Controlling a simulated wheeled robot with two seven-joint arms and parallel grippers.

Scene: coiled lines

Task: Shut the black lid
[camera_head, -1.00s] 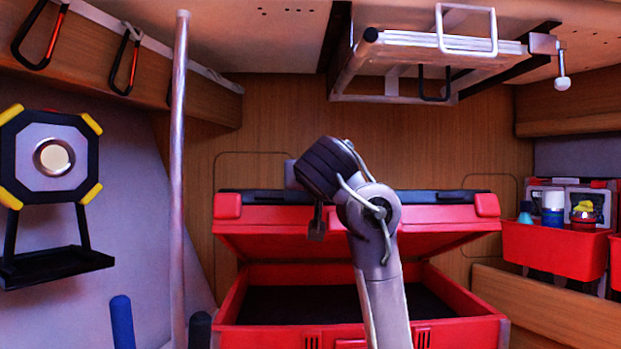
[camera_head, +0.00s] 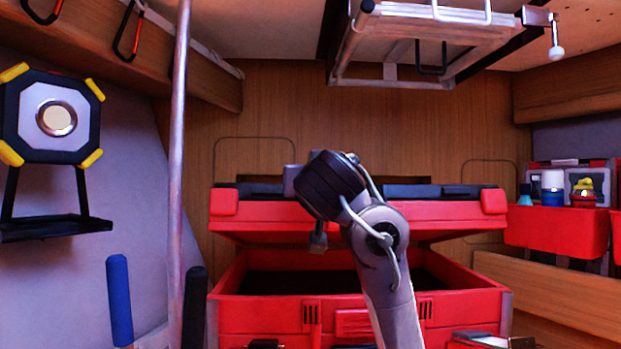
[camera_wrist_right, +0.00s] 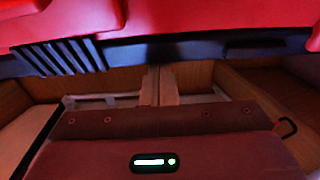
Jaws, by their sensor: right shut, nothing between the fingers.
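A red toolbox (camera_head: 258,318) stands open in the middle of the head view. Its lid, red (camera_head: 455,212) with a black top edge (camera_head: 415,190), is raised and tilted over the dark interior. My right arm comes up in front of the box. Its dark wrist overlaps the lid's middle, and the gripper tip (camera_head: 318,240) points down near the lid's front. I cannot tell whether it touches the lid. In the right wrist view, the two fingers (camera_wrist_right: 158,85) are together and empty, with the lid's red and black surface (camera_wrist_right: 200,48) close above. My left gripper is out of view.
A metal pole (camera_head: 179,150) stands left of the box, near blue (camera_head: 119,300) and black (camera_head: 194,305) handles. A work lamp (camera_head: 53,118) hangs at the left. A metal rack (camera_head: 430,45) hangs above. Red bins (camera_head: 555,230) with bottles sit at the right.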

